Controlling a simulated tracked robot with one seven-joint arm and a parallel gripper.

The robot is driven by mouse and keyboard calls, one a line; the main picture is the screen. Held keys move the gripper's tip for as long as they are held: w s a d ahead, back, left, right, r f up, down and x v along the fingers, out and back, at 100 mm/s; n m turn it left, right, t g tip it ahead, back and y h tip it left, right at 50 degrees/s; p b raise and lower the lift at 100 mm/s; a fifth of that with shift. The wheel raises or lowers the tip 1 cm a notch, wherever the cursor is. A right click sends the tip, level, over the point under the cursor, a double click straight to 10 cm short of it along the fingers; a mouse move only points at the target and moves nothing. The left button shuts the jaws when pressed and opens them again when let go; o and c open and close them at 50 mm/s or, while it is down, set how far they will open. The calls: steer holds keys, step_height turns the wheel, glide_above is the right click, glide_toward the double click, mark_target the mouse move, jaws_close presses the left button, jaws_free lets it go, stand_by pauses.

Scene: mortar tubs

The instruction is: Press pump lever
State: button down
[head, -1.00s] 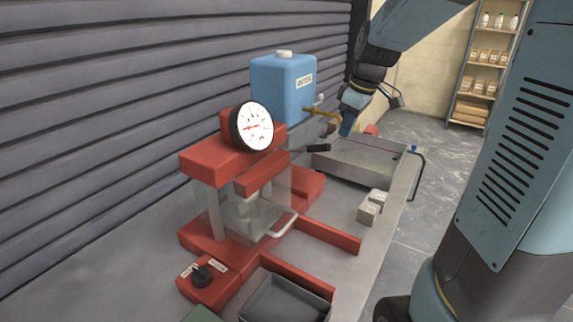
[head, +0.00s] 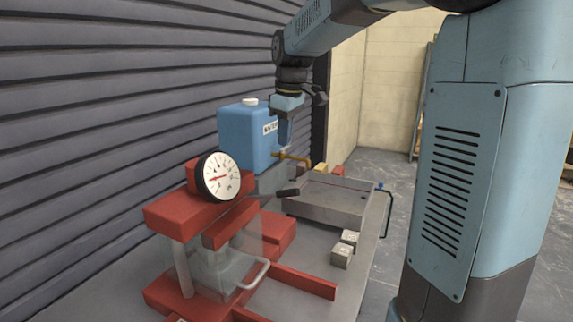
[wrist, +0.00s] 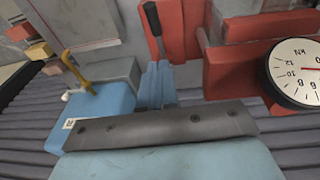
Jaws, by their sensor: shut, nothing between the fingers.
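The pump lever (head: 287,193) is a short dark bar with a black grip, sticking out from the red press (head: 200,213) below and right of the gauge. In the wrist view its black grip (wrist: 153,22) points to the top of the picture, just beyond the fingertips. My gripper (head: 286,143) is pointing down above the lever, in front of the blue water tank, and looks apart from it. Its blue fingers (wrist: 156,72) are shut together and empty. The round white gauge (head: 219,177) has a red needle; it also shows in the wrist view (wrist: 298,72).
The blue water tank (head: 242,140) with a brass tap (head: 292,157) stands close behind my gripper. A grey metal tray (head: 330,208) lies to the right, with small grey cubes (head: 342,255) in front. A ribbed shutter wall (head: 90,100) runs along the left.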

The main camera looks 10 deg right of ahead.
glide_above(286, 191)
step_height(286, 191, down, 12)
steer(key=shift+s+a+r, duration=0.1)
steer(key=shift+a+r, duration=0.05)
steer(key=shift+d+f, duration=0.3)
steer(key=shift+f, duration=0.5)
steer(key=shift+s+f, duration=0.1)
